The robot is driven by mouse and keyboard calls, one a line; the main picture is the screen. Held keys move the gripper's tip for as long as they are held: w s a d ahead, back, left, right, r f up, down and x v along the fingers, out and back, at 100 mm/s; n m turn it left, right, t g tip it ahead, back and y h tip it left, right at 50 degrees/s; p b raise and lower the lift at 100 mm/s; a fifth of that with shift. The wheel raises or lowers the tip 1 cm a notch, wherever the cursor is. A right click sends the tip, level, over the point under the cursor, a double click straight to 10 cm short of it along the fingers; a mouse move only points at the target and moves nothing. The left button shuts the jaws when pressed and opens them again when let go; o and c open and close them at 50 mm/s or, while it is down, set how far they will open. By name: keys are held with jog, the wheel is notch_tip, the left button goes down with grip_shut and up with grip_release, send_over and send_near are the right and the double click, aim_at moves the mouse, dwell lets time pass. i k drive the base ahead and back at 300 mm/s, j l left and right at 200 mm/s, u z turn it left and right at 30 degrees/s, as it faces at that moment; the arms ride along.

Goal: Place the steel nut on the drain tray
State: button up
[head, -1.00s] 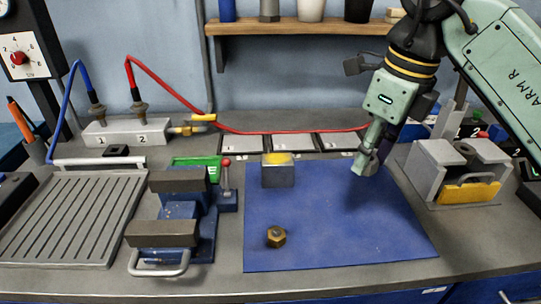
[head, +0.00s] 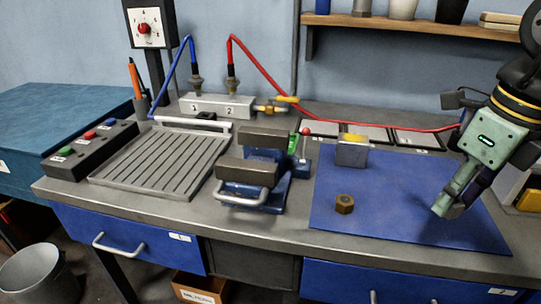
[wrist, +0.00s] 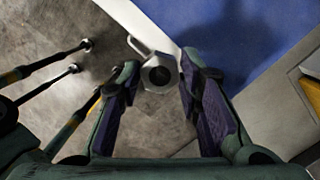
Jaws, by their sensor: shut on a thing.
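In the head view my gripper (head: 443,208) is over the right part of the blue mat, apart from the tray; I cannot make out the nut there. The drain tray (head: 160,167) is a flat grey ribbed tray at the left of the bench, with nothing lying on its ribs.
A blue vise (head: 262,170) with a grey handle stands between tray and mat. A brass nut (head: 344,204) and a yellow-topped metal block (head: 352,151) are on the blue mat (head: 400,215). A button box (head: 90,147) is left of the tray. Hoses arch behind it.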

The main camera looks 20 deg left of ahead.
aim_at(171, 166)
jog(key=k+u, duration=0.15)
jog(key=u, duration=0.25)
jog(key=k+j+u, duration=0.1)
jog(key=u, duration=0.25)
jog(key=k, duration=0.1)
